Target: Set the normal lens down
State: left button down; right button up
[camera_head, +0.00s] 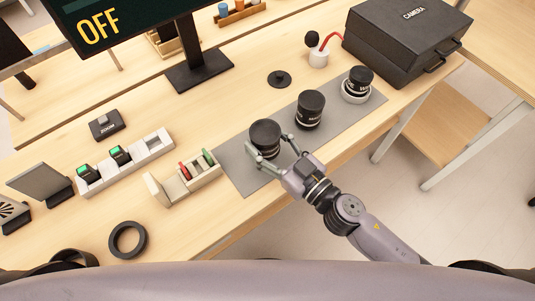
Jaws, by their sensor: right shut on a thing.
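Three black lenses are in a row along a grey mat (240,165) on the wooden table. My right gripper (272,144) reaches in from the lower right and is shut on the leftmost lens (265,132), with a finger on either side. This lens is upright at the mat's left part; I cannot tell whether its base touches the mat. Its marking is not readable. The middle lens (310,110) stands upright on the mat. The right lens (358,82) sits in a white ring at the mat's far right end. My left gripper is not in view.
A small cream rack (183,183) with red and green items stands just left of the mat. A white charger strip (150,148), a black ring (128,239), a monitor stand (199,73) and a black camera case (405,35) surround it. A black disc (279,79) lies behind the mat.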

aim_at(267, 153)
notch_tip(267, 153, down, 4)
jog(key=shift+b, duration=1.2)
jog(key=shift+f, duration=0.15)
jog(key=shift+f, duration=0.2)
jog(key=o, duration=1.7)
jog(key=shift+c, duration=0.2)
jog(key=shift+r, duration=0.1)
